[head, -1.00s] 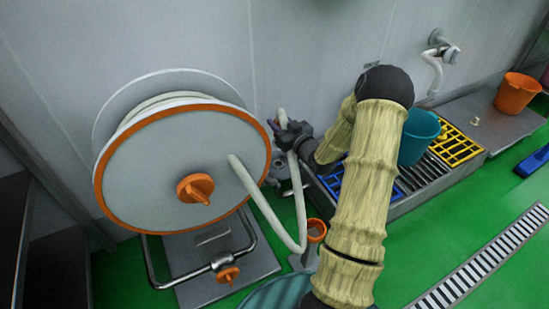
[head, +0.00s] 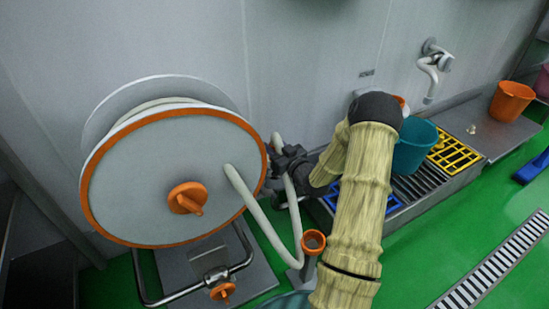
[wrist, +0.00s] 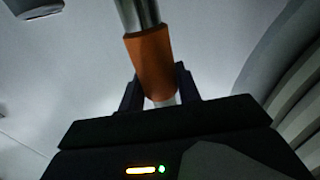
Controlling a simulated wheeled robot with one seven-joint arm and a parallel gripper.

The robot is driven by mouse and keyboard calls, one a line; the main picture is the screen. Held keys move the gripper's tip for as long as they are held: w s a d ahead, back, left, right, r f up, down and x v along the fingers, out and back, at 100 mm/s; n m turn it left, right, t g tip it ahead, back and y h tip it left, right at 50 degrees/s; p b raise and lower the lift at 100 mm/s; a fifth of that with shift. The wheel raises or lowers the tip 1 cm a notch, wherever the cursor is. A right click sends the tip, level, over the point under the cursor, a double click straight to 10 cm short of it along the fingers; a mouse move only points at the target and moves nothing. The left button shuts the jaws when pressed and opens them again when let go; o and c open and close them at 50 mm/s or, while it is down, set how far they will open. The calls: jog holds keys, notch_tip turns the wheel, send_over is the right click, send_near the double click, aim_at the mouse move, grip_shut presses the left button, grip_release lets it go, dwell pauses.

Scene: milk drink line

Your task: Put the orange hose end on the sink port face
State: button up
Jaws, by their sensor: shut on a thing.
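The orange hose end (wrist: 153,62) is between the two dark fingers of my gripper (wrist: 160,88) in the wrist view. A shiny metal tube extends from it toward the top of that view, and a pale piece shows below it. In the head view my gripper (head: 283,158) is beside the right edge of the reel, and the white hose (head: 265,215) loops from the reel down and up to it. The orange part is hidden there. I cannot make out the sink port face; my arm covers part of the sink area.
The hose reel (head: 135,190) stands left. An orange ring holder (head: 314,240) is below my gripper. A teal bucket (head: 415,148), blue grate (head: 393,205), yellow grate (head: 453,151) and orange bucket (head: 511,100) are right. A pipe (head: 432,68) is on the wall.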

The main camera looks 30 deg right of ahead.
jog(key=shift+r, duration=0.1)
jog(key=shift+f+b, duration=1.15)
jog(key=shift+f, duration=0.75)
jog(key=shift+f, duration=0.15)
jog(key=o, duration=1.2)
jog(key=shift+c, duration=0.2)
